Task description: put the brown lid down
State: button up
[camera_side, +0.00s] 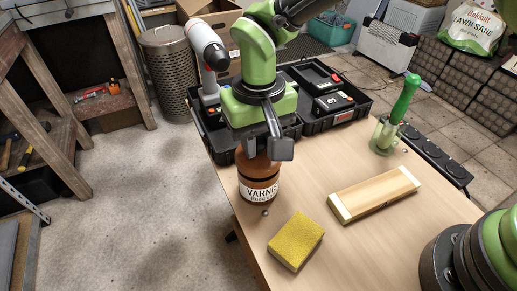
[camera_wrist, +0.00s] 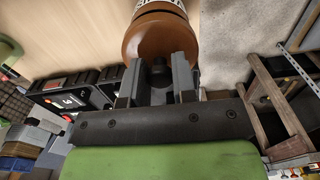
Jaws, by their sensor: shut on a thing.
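A brown jar with a white VARNISH label (camera_side: 259,190) stands upright near the left edge of the wooden table (camera_side: 340,240). My gripper (camera_side: 263,150) is directly over the jar's mouth, fingers pointing down. In the wrist view my gripper (camera_wrist: 157,82) has its two fingers around a small dark knob at the centre of the brown lid (camera_wrist: 158,42). The fingers hide part of the lid. The lid is at the top of the jar; I cannot tell whether it rests fully on the rim.
A yellow sponge (camera_side: 296,240) lies in front of the jar. A wooden block (camera_side: 375,193) lies to the right, with a green-handled tool in a holder (camera_side: 386,134) behind it. An open black toolbox (camera_side: 330,95) stands behind the jar. Bare table lies between jar and block.

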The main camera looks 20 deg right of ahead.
notch_tip(320, 180, up, 7)
jog(key=shift+r, duration=0.1)
jog(key=w+d+f, duration=0.2)
jog(key=d+f, duration=0.2)
jog(key=d, duration=0.5)
send_over(321, 159)
notch_tip(321, 159, down, 9)
jog(key=shift+s+r, duration=0.1)
jog(key=shift+r, duration=0.1)
jog(key=shift+f, duration=2.3)
jog(key=shift+f, duration=0.1)
jog(key=o, duration=0.9)
